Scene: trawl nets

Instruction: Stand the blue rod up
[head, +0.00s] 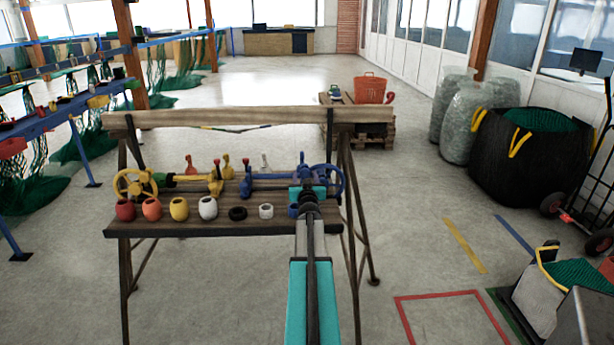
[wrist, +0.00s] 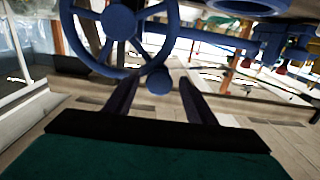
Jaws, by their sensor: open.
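The blue rod (head: 275,177) lies roughly level along the wooden bench. A blue handwheel (head: 328,180) is at its right end and a blue knobbed fitting (head: 246,183) at its left. My arm partly covers the wheel end in the head view. In the wrist view the blue wheel (wrist: 122,22) is large and close, with the rod (wrist: 205,40) running to the right. My gripper (wrist: 157,84) is open, its two dark fingers apart and pointing toward the wheel's rim. A blue knob (wrist: 158,80) shows between the fingers. Whether they touch anything is unclear.
A yellow rod with a yellow handwheel (head: 134,185) lies left on the bench (head: 200,229). Several coloured pots, including a red one (head: 125,210) and a white one (head: 208,207), line its front edge. A wooden beam (head: 250,116) crosses behind.

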